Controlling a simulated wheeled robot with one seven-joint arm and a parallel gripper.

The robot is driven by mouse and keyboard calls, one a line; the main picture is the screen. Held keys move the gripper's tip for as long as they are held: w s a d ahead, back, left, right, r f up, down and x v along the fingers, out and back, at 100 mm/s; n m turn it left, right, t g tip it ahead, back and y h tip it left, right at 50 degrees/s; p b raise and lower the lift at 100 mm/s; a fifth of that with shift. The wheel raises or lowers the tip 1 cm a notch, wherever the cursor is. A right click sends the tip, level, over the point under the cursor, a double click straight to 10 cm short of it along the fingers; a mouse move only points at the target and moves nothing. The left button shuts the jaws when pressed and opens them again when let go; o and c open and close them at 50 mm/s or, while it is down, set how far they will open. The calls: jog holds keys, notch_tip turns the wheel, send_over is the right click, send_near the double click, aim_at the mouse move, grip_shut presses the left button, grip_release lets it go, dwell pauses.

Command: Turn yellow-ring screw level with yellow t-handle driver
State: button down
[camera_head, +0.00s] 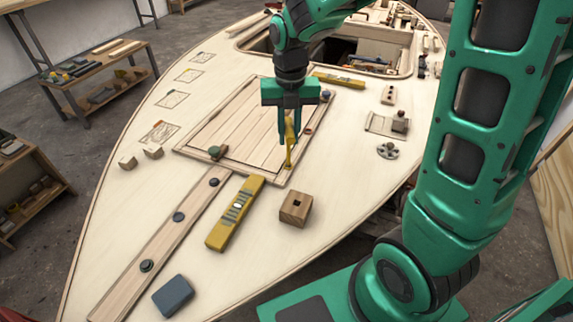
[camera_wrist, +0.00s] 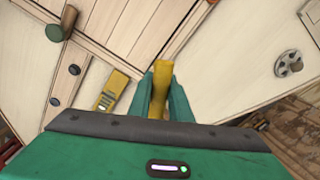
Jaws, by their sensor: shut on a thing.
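My gripper (camera_head: 289,138) is shut on the yellow t-handle driver (camera_head: 289,157), which hangs down nearly upright between the fingers. The driver's lower end is near the near-right corner of the framed plank panel (camera_head: 235,128); I cannot tell if it touches the deck. In the wrist view the yellow driver (camera_wrist: 162,72) shows between the two green fingers of my gripper (camera_wrist: 162,85). I cannot make out a yellow-ring screw; it may be hidden below the driver. Other fasteners show on the panel: a green one (camera_head: 217,152), a red one (camera_head: 308,130) and a blue one (camera_head: 326,95).
A yellow bar tool (camera_head: 235,213) and a wooden block with a hole (camera_head: 296,208) stand in front. A strip with dark knobs (camera_head: 178,217) runs to the near left, by a blue-grey box (camera_head: 173,296). A grey disc (camera_head: 388,150) lies right.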

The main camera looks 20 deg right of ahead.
jog(key=shift+f, duration=0.1)
jog(key=m, duration=0.4)
jog(key=shift+s, duration=0.1)
jog(key=shift+m, duration=0.5)
jog(key=shift+d+m, duration=0.1)
jog(key=shift+m, duration=2.4)
jog(key=shift+m, duration=0.4)
jog(key=m, duration=0.4)
jog(key=shift+s, duration=0.1)
